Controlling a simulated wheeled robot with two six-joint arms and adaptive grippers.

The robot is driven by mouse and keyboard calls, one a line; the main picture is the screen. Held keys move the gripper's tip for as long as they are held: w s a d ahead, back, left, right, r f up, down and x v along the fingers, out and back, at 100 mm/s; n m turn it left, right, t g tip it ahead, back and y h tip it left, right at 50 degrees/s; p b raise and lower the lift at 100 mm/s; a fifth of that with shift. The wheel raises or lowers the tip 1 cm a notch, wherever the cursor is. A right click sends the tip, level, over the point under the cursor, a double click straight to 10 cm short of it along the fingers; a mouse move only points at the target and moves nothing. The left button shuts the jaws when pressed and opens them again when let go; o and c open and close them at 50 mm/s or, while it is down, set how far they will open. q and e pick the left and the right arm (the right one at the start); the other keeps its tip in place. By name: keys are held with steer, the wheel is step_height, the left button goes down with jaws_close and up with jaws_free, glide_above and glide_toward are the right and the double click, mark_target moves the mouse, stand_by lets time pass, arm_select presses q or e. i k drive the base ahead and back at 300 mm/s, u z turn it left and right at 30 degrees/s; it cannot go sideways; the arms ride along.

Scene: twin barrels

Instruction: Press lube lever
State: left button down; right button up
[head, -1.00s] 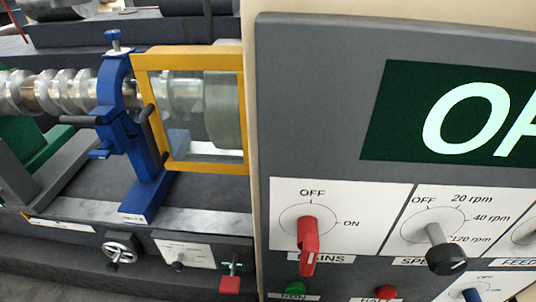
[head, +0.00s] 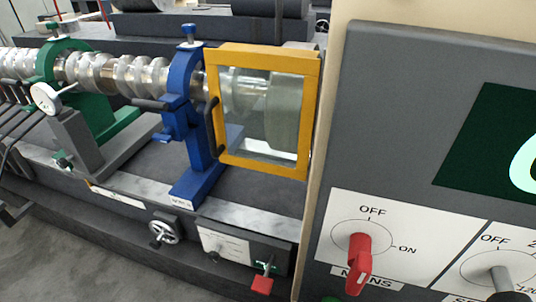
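No thing in view carries a lube label that I can read. Low on the machine front is a small red-ended lever (head: 262,283), hanging down beside a small green label. Left of it, a white plate (head: 224,245) carries a small dark knob or lever; its print is too small to read. I cannot tell which of these, if either, is the lube lever. Neither of my grippers shows clearly in the head view.
A large grey control panel (head: 410,130) fills the right, with a red MAINS switch (head: 359,262) and a speed knob (head: 503,285). A yellow-framed guard (head: 311,110), blue stand (head: 190,110), green stand (head: 90,115) and handwheel (head: 162,232) are on the machine. Floor shows at lower left.

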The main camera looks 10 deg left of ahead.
mark_target(262, 284)
steer(key=u, duration=0.35)
steer(key=k, duration=0.9)
steer(key=z, duration=1.1)
